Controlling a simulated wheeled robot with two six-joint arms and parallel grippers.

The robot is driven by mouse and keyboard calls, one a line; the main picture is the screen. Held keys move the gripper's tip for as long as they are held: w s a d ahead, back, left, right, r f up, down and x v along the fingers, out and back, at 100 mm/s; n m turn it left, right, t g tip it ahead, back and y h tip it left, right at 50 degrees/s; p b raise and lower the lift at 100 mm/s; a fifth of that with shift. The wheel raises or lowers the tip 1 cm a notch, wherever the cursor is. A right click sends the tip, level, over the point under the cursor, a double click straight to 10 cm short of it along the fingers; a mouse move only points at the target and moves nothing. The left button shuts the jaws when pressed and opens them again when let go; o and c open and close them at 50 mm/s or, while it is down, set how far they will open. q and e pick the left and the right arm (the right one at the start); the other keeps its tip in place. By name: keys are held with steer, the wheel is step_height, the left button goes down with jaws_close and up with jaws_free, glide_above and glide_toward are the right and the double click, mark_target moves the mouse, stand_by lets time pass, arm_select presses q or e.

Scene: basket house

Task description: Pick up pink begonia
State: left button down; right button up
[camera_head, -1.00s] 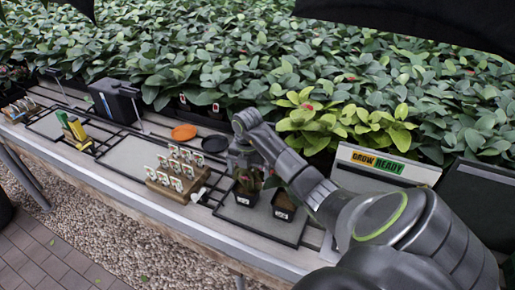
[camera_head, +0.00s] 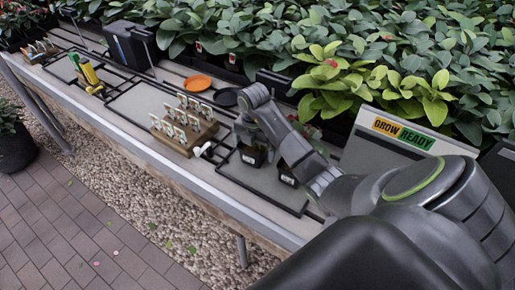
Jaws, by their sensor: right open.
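Two small dark square pots with white labels stand in the framed area on the bench. The left pot (camera_head: 252,156) is just below my right gripper (camera_head: 249,136), which points down over it. The right pot (camera_head: 288,176) is partly covered by my right arm. Small pinkish-red flowers (camera_head: 312,131) show behind the arm, but I cannot tell which pot they belong to or which is the pink begonia. My left gripper is not in view.
A wooden rack of labels (camera_head: 184,129) stands left of the pots. An orange dish (camera_head: 197,83) and a black dish (camera_head: 227,97) lie behind. A "Grow Ready" sign (camera_head: 402,133) stands right. Dense foliage lines the back.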

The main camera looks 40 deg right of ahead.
mark_target(254, 146)
steer(key=shift+c, duration=2.6)
steer(key=c, duration=0.7)
steer(key=shift+o, duration=0.2)
steer(key=shift+d+r, duration=0.1)
steer(key=shift+r, duration=0.45)
arm_select(q)
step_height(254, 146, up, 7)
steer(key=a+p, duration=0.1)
steer(key=p, duration=0.6)
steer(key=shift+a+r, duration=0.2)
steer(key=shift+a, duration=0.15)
arm_select(e)
step_height(254, 146, up, 9)
